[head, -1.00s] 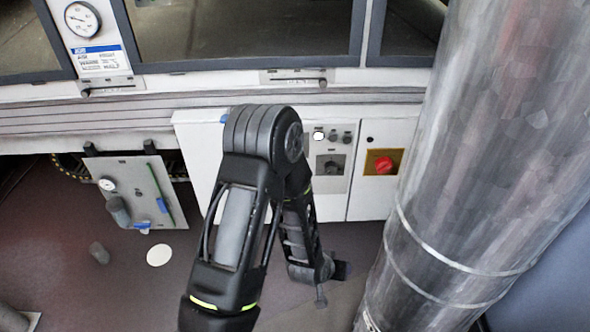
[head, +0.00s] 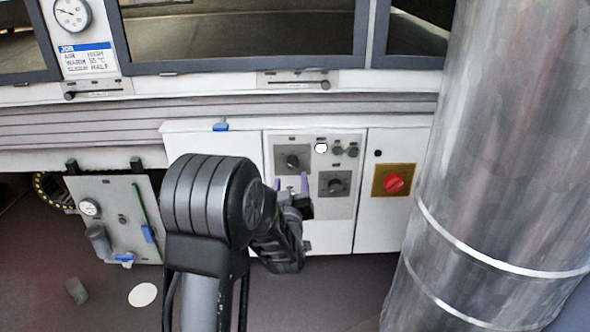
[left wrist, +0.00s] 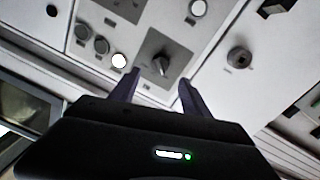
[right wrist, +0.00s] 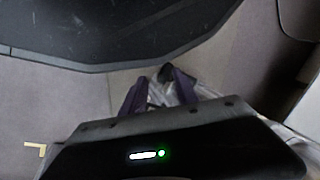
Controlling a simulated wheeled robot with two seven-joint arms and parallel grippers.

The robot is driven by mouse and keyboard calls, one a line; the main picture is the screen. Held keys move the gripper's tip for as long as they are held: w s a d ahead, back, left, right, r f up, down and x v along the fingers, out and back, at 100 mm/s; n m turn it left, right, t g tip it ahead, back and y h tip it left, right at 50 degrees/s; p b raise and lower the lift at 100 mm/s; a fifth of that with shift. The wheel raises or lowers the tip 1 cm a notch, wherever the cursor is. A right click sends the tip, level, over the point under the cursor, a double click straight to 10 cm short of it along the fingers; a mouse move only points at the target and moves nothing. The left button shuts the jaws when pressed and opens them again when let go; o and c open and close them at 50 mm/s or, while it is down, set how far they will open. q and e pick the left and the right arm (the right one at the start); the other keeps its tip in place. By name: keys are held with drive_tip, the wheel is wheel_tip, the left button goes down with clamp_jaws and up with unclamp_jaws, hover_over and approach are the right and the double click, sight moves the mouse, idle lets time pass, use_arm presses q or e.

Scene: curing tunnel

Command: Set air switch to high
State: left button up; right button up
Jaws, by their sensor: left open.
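The control panel (head: 313,206) carries two dark rotary switches. The upper left switch (head: 292,161) also shows in the left wrist view (left wrist: 160,65), on a dark square plate. The lower right switch (head: 334,184) sits below a white lamp (head: 321,148). I cannot read which one is labelled air. My left gripper (head: 291,184) is open at the panel, just below the upper left switch in the head view. In the left wrist view its fingertips (left wrist: 158,80) lie either side of that knob; contact cannot be told.
A red knob on a yellow plate (head: 393,183) is right of the panel. A large metal duct (head: 480,180) stands at the right. A job card (head: 86,59) hangs under a gauge (head: 72,14). A gauge board (head: 117,215) stands left.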

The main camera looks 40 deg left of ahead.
sight(293, 167)
use_arm(q)
drive_tip(key=shift+w, duration=0.1)
drive_tip(key=b+x, duration=0.1)
drive_tip(key=x, duration=0.6)
drive_tip(key=shift+w+a+f+b, duration=0.1)
drive_tip(key=shift+w+a+b, duration=0.1)
drive_tip(key=shift+w+b, duration=0.1)
drive_tip(key=shift+c, duration=0.5)
clamp_jaws()
